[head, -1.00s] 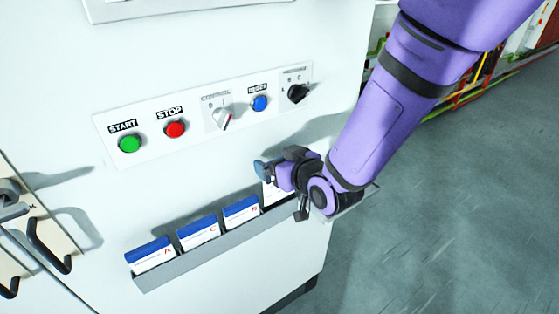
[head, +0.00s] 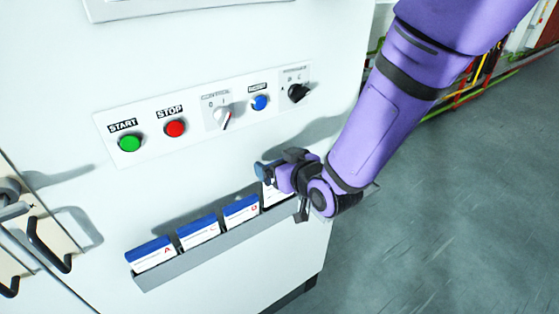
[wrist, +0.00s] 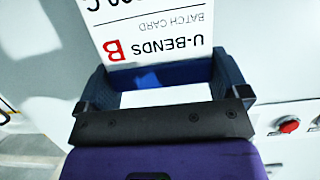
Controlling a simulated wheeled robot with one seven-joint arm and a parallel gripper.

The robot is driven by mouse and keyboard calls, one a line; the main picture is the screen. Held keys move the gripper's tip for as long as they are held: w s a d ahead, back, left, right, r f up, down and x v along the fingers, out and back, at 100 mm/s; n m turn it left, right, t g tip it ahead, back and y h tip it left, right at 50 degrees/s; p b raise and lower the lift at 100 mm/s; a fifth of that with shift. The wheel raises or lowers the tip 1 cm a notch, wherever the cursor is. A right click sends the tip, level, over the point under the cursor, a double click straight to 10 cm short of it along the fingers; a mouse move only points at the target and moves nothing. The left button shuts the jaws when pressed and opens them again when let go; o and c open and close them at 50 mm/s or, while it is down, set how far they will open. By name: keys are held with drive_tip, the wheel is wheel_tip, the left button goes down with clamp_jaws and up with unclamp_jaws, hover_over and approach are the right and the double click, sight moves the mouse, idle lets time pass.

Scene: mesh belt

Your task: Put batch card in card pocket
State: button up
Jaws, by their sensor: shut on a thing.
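My gripper (head: 270,174) is at the right end of the card pocket (head: 215,250), a long grey strip tray on the white cabinet front. It is shut on the batch card (head: 269,196), which is mostly hidden behind the gripper in the head view. In the wrist view, the card (wrist: 150,30) is white with a blue top band, a red B and the words U-BENDS and BATCH CARD, between the blue fingers (wrist: 163,78). Its lower edge is near the pocket's right end; I cannot tell whether it is inside.
Three blue-topped cards stand in the pocket: a left one (head: 152,255), a middle one (head: 198,233) and a right one (head: 240,212). Above is a control panel with a green button (head: 130,143), red button (head: 175,128), blue button (head: 260,102) and knobs. Black handles (head: 50,245) are at left.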

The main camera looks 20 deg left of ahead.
hover_over(279, 201)
drive_tip(key=shift+w+f, duration=0.15)
drive_tip(key=shift+f, duration=3.25)
drive_tip(key=o, duration=0.6)
drive_tip(key=shift+c, duration=0.2)
